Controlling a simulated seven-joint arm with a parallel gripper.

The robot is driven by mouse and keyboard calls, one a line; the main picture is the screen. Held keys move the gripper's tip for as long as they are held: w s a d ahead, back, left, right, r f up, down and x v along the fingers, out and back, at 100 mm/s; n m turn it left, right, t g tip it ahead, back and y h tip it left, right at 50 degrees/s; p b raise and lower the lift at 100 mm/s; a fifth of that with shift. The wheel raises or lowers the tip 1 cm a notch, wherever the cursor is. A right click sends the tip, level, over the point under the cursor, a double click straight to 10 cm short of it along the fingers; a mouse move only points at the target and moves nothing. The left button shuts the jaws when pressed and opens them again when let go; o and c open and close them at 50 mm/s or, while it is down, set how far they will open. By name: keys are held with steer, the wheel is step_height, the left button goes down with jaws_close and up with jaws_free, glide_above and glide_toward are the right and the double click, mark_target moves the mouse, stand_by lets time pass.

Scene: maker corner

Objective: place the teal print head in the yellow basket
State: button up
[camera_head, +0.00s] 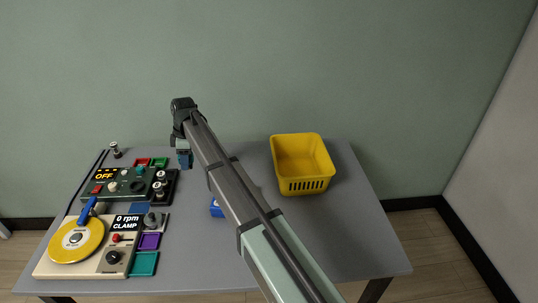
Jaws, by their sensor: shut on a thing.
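My gripper (183,146) is at the end of my arm, left of centre, pointing down over the back left of the table. It is shut on a small dark teal-blue piece (185,160), which looks like the teal print head. The fingers hide its upper part, and I cannot tell whether it touches the table. The yellow basket (303,185) stands upright at the back right of the table, well to the right of my gripper. Its inside walls show and no object is visible in it.
A control box reading OFF (112,184) and a turntable panel reading 0 rpm CLAMP (110,252) fill the table's left side. Dark knobbed blocks (160,186) stand just left of the held piece. A blue object (216,208) is partly behind my arm. The right front table (350,240) is clear.

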steer(key=r, duration=0.3)
steer(key=d+r, duration=0.1)
steer(key=r, duration=0.1)
steer(key=shift+w+r, duration=0.2)
steer(key=shift+r, duration=0.1)
steer(key=w+d, duration=0.4)
steer(key=d, duration=1.4)
steer(key=m, duration=0.1)
glide_above(296, 174)
step_height(296, 174, down, 5)
steer(key=shift+w+d+f, duration=0.1)
steer(key=shift+d+f, duration=0.1)
steer(key=shift+f, duration=2.35)
steer(key=shift+d+f, duration=0.15)
steer(key=shift+f, duration=2.4)
steer(key=o, duration=1.1)
steer(key=shift+f, duration=0.15)
